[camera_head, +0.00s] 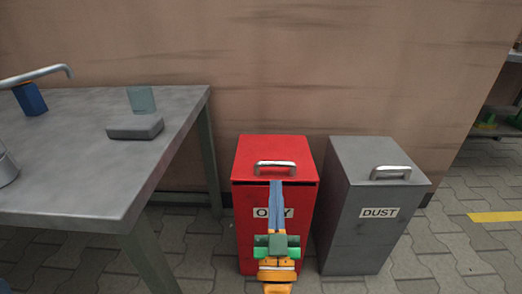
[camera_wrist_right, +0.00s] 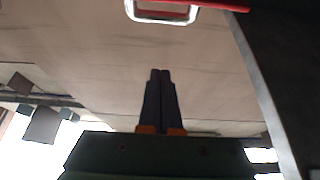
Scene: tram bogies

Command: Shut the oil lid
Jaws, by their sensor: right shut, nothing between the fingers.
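The red bin (camera_head: 246,232) stands on the floor in the head view, with a label partly hidden by my arm. Its red lid (camera_head: 252,160) carries a metal handle (camera_head: 262,168). The lid lies almost flat, with a thin dark line under its front edge. My right gripper (camera_head: 276,184) is shut and empty, its fingers pointing at the lid's front edge just below the handle. I cannot tell whether they touch. The right wrist view shows the shut fingers (camera_wrist_right: 160,72), the handle (camera_wrist_right: 163,16) and a red edge at the top. My left gripper is out of view.
A grey bin (camera_head: 345,232) labelled DUST stands close on the right. A grey table (camera_head: 70,190) at left holds a grey block (camera_head: 135,128), a glass (camera_head: 141,100) and a blue item (camera_head: 30,98). A wall is close behind the bins.

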